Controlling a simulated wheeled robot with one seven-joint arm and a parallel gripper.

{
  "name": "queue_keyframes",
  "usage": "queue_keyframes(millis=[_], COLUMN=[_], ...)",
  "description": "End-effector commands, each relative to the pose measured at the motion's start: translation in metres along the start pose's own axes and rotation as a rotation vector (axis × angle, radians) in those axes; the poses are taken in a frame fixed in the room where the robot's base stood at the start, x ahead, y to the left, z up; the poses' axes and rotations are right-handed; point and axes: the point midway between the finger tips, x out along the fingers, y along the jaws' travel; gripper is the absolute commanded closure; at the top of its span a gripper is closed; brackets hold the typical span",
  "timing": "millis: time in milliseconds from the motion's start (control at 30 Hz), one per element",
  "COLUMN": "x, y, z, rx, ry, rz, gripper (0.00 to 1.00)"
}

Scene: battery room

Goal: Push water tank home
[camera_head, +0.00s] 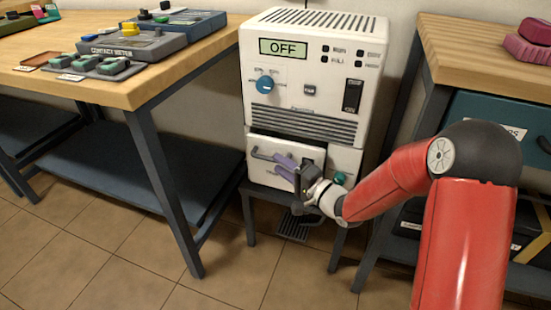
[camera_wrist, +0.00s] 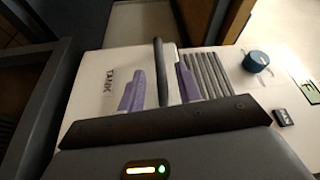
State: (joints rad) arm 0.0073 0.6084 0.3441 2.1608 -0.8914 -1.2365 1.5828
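The water tank (camera_head: 262,170) is the white drawer-like front low in the white machine (camera_head: 300,70). A dark gap shows along its top edge, so it appears to stand slightly out of the machine. It also shows in the wrist view, marked TANK (camera_wrist: 95,100). Its dark bar handle (camera_wrist: 160,70) stands off its face. My gripper (camera_head: 272,160) is at the tank front, its purple fingers reaching to the handle. In the wrist view, the fingers (camera_wrist: 160,88) stand apart on either side of the handle, with white visible between. Firm contact is not visible.
The machine's display (camera_head: 283,48) reads OFF. A blue knob (camera_head: 265,84) and a green knob (camera_head: 340,178) are on its front. A wooden workbench (camera_head: 120,90) stands left, another bench (camera_head: 480,50) right. A dark stand (camera_head: 250,215) carries the machine. Tiled floor in front is clear.

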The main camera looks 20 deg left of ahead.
Motion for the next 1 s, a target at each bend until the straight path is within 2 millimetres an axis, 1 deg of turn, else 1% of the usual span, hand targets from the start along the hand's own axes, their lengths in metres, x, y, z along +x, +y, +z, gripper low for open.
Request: queue_keyframes(millis=[33, 100, 233, 367, 600, 867, 1000], x=[0.009, 0.019, 0.033, 0.040, 0.040, 0.040, 0.040], y=[0.000, 0.000, 0.000, 0.000, 0.000, 0.000, 0.000], z=[0.001, 0.001, 0.000, 0.000, 0.000, 0.000, 0.000], rx=[-0.001, -0.001, -0.002, -0.001, -0.002, -0.002, -0.002], ry=[-0.003, -0.002, -0.001, 0.000, 0.001, 0.001, 0.001], rz=[-0.002, -0.001, 0.000, 0.000, 0.001, 0.001, 0.001], gripper=[0.66, 0.66, 0.66, 0.66, 0.66, 1.00, 1.00])
